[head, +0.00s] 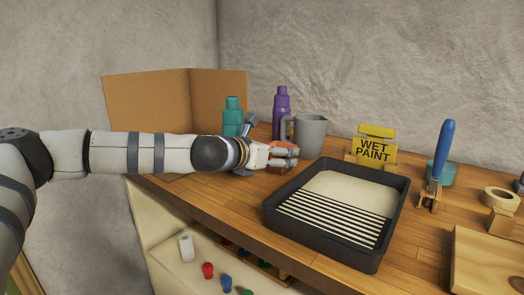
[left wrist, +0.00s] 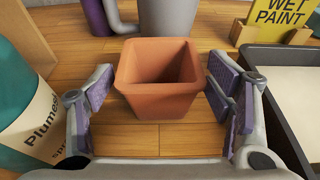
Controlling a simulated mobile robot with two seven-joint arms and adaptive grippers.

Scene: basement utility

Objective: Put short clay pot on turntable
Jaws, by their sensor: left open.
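The short clay pot (left wrist: 160,95) is a small square terracotta pot with a wide open top. It stands upright on the wooden bench. My left gripper (left wrist: 160,100) is open, with one purple-padded finger on each side of the pot. Small gaps show between pads and pot, and nothing is gripped. In the head view, my left gripper (head: 284,156) is low over the bench, left of the paint tray, and mostly hides the pot. I cannot make out a turntable in either view. My right gripper is not in view.
A black paint tray (head: 371,262) is close to the right of my left gripper. A grey mug (head: 311,136), purple bottle (head: 282,102) and teal bottle (head: 233,110) stand behind. A wet paint sign (head: 374,150) stands behind the tray. A wooden board (head: 490,262) lies at right.

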